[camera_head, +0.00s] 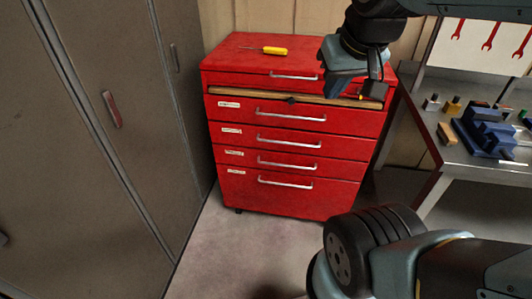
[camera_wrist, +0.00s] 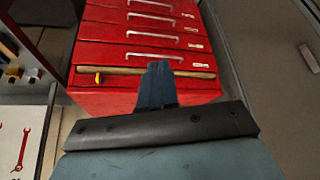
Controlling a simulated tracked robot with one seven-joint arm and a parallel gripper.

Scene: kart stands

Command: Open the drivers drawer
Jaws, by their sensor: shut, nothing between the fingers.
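The red drawer cabinet (camera_head: 292,146) stands against the back wall, with several stacked drawers and silver bar handles. Pale labels sit at the left of the lower drawers, too small to read, so I cannot tell which is the drivers drawer. All the drawer fronts look closed. The cabinet also shows in the wrist view (camera_wrist: 103,45), turned round. My gripper (camera_head: 333,90) is shut and empty over the cabinet's upper right front. In the wrist view its fingers (camera_wrist: 158,72) overlap the wooden strip; whether they touch it is unclear.
A wooden strip (camera_head: 235,92) crosses the cabinet front. A yellow-handled screwdriver (camera_head: 273,50) lies on top. A grey locker (camera_head: 95,120) stands close at left. A workbench (camera_head: 485,155) with a blue vise (camera_head: 485,130) is at right. A tyre (camera_head: 375,235) is in front; floor between is clear.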

